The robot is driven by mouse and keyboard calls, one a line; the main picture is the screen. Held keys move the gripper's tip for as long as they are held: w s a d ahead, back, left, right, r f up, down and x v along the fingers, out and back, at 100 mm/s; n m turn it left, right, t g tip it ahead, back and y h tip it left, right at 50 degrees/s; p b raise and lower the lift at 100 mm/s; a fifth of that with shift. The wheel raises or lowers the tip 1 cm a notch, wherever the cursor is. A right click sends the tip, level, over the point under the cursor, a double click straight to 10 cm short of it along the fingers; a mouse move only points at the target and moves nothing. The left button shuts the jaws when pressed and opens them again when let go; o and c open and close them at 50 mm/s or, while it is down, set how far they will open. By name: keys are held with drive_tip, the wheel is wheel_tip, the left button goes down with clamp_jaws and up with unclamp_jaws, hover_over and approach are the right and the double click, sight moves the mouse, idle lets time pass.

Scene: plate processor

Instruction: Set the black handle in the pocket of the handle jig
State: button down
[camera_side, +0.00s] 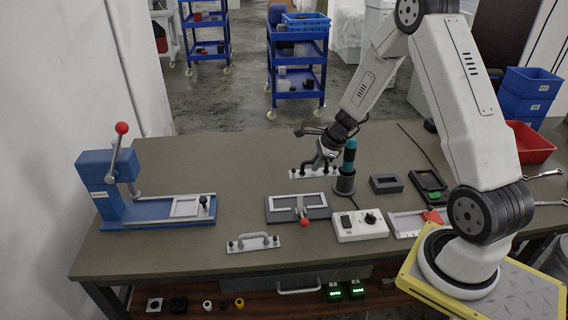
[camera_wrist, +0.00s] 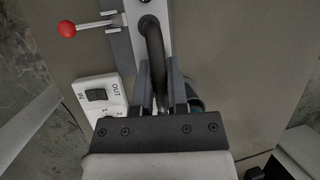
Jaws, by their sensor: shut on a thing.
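My gripper (camera_side: 326,158) is shut on the black handle (camera_wrist: 155,58), a curved bar between the two fingers in the wrist view. In the side view the gripper is low over a pale narrow plate (camera_side: 299,174) with dark knobs, behind the clamp fixture. The plate also shows in the wrist view (camera_wrist: 134,8), with the far end of the handle over it. I cannot tell whether the handle touches the plate or sits in a pocket. I cannot tell for sure whether this plate is the handle jig. The near end of the handle is hidden by my gripper.
A dark bottle with a teal top (camera_side: 349,158) stands close right of my gripper. The clamp fixture (camera_side: 284,215) with a red knob and a white switch box (camera_side: 352,236) are in front. A similar plate with a grey handle (camera_side: 254,241) lies nearer the front edge.

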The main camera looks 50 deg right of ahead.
sight(305, 163)
drive_tip(key=shift+w+a+f, duration=0.7)
drive_tip(key=shift+w, duration=0.25)
drive_tip(key=shift+w+a+f, duration=0.7)
drive_tip(key=shift+w, duration=0.2)
drive_tip(key=shift+f, duration=0.15)
drive_tip(key=shift+f, duration=3.65)
drive_tip(key=shift+f, duration=0.65)
drive_tip(key=c, duration=0.6)
unclamp_jaws()
drive_tip(key=shift+o, duration=0.2)
drive_tip(key=shift+s+a, duration=0.1)
